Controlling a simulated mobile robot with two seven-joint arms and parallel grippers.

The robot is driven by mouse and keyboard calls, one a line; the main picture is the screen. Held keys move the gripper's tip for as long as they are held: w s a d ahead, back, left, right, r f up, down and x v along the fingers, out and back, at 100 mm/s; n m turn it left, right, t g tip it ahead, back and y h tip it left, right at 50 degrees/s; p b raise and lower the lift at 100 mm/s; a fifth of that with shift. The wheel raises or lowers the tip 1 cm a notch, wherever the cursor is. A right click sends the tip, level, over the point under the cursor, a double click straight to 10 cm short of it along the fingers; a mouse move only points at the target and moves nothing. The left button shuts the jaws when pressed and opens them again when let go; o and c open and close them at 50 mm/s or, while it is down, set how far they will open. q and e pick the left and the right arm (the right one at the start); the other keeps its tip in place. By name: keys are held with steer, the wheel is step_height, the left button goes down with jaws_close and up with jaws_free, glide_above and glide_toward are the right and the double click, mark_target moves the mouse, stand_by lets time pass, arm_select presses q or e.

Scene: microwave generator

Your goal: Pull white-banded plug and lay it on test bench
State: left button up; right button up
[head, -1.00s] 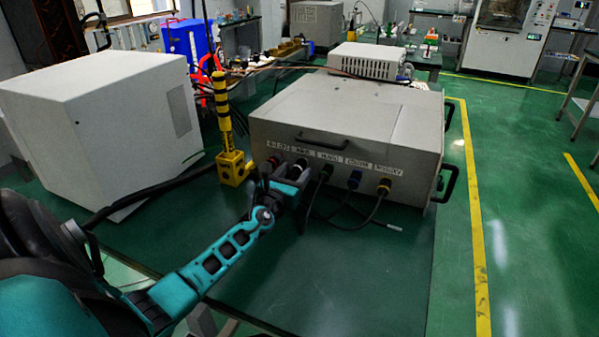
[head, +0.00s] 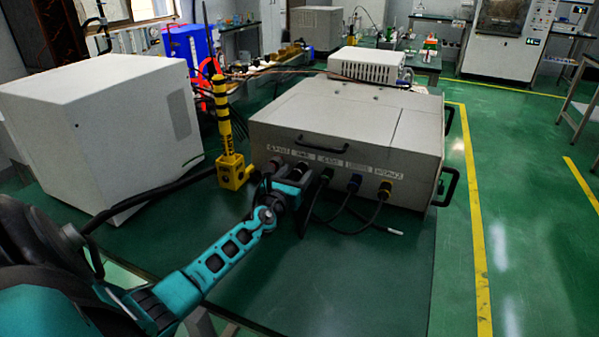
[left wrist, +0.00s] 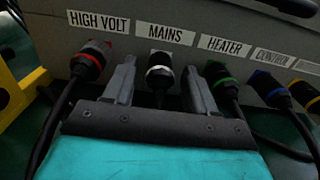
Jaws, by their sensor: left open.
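The white-banded plug (left wrist: 160,73) sits in the generator's front under the MAINS label, seen in the left wrist view. My left gripper (left wrist: 160,80) is open, with one finger on each side of this plug and visible gaps between. In the head view my left gripper (head: 288,186) is at the front of the grey generator (head: 345,118) and hides most of the plug. The green test bench (head: 350,280) has a bare area in front of the generator. My right gripper is not in view.
A red-banded plug (left wrist: 90,58) is left of my fingers, and a green-banded plug (left wrist: 222,80) is close to the right finger. Blue (head: 354,183) and yellow (head: 384,190) plugs are further right. A yellow post (head: 228,140) stands left of the generator.

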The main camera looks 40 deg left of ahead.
mark_target(294, 178)
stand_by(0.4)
arm_select(q)
jaws_close()
stand_by(0.4)
steer(key=shift+s, duration=0.1)
steer(key=shift+p+v, duration=0.6)
steer(key=shift+v, duration=0.8)
steer(key=shift+p+v, duration=0.4)
steer(key=shift+v, duration=1.1)
steer(key=shift+f, duration=0.15)
steer(key=shift+f+b, duration=0.8)
steer(key=shift+b, duration=0.2)
steer(key=shift+o, duration=0.2)
jaws_free()
